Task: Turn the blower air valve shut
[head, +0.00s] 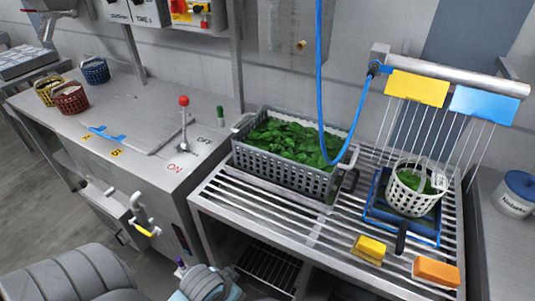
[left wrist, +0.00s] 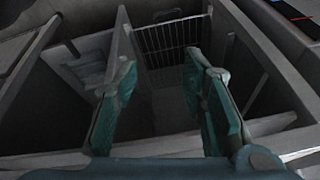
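Several controls are visible, and I cannot tell for sure which is the blower air valve. A lever with a red knob (head: 184,101) stands upright on the steel counter between OFF and ON marks. A yellow-tipped handle (head: 145,229) sits on the cabinet front. A red and yellow fitting (head: 190,11) is on the back wall. A blue hose (head: 321,85) joins the steel blower pipe (head: 455,75) at the right. My left gripper (left wrist: 160,75) is open and empty, its teal pads apart above a dark recess; my left arm is low in the head view. My right gripper is out of view.
Small baskets (head: 70,100) stand at the counter's left. The counter's middle is mostly clear.

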